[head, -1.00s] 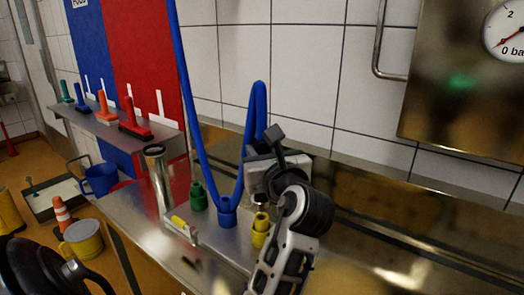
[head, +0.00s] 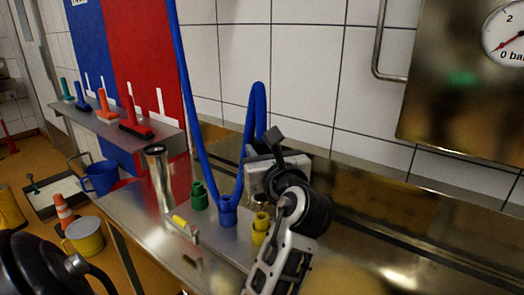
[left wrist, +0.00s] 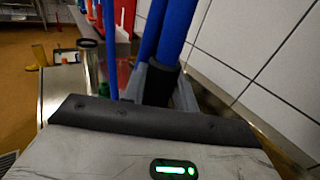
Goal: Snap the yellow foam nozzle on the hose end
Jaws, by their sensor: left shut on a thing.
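The yellow nozzle (head: 260,230) stands upright on the steel counter, just below my left gripper in the head view. My left gripper (head: 257,156) is above the counter, shut on the blue hose's dark end. In the left wrist view the dark hose end (left wrist: 161,84) sits between the fingers of the left gripper (left wrist: 160,92). The blue hose (head: 195,110) hangs from above, dips toward the counter and loops up to the gripper. The nozzle and the held end are apart. My right gripper is not in view.
A blue nozzle (head: 227,212) and a green nozzle (head: 198,196) stand left of the yellow one. A steel cylinder (head: 158,175) and a small yellow-and-white item (head: 184,226) are further left. The tiled wall (head: 300,70) is close behind. The counter's right part is clear.

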